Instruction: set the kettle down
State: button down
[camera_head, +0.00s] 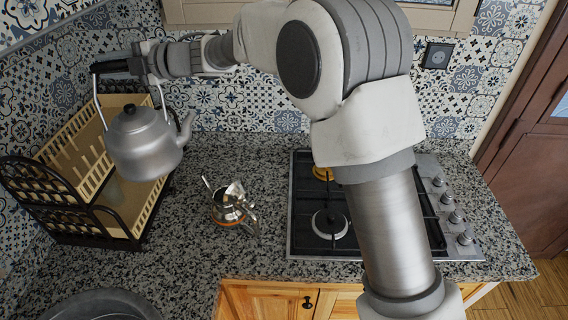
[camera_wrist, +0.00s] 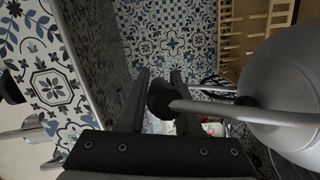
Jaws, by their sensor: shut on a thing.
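The grey metal kettle (camera_head: 143,147) hangs at the upper left in the head view, with its black-knobbed lid on and its spout toward the right. It hangs in front of the dish rack, apart from the counter as far as I can tell. My gripper (camera_head: 112,67) is shut on the kettle's handle above the lid. In the wrist view, my gripper (camera_wrist: 160,95) has its fingers around the dark grip of the handle, and the kettle (camera_wrist: 285,75) fills the right side. The kettle's underside is hidden.
A two-tier dish rack (camera_head: 75,205) stands at the left. A small shiny pot (camera_head: 228,206) with a spoon stands mid-counter. The gas hob (camera_head: 300,222) is at the right, partly behind my arm. A round metal basin (camera_head: 100,303) is at the lower left. Bare counter (camera_head: 185,230) surrounds the pot.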

jog(key=w+d+f+m+t+h+b, duration=0.1)
jog(key=w+d+f+m+t+b, duration=0.15)
jog(key=w+d, duration=0.5)
jog(key=w+d+f+m+t+h+b, duration=0.1)
jog(key=w+d+t+b, duration=0.25)
jog(key=d, duration=0.75)
jog(key=w+d+f+m+t+h+b, duration=0.1)
jog(key=w+d+m+t+b, duration=0.1)
jog(key=w+d, duration=0.55)
jog(key=d+f+m+t+h+b, duration=0.2)
jog(key=d+m+t+h+b, duration=0.15)
jog(key=d, duration=1.35)
jog(key=d+f+m+t+h+b, duration=0.25)
jog(key=d+h+b, duration=0.2)
jog(key=d, duration=1.35)
jog(key=w+a+f+b, duration=0.5)
jog(key=w+a+f, duration=0.1)
jog(key=a+f, duration=0.4)
jog(key=shift+w+a+f+m+g, duration=0.15)
jog(key=shift+f+m+g, duration=0.25)
jog(key=shift+f, duration=0.15)
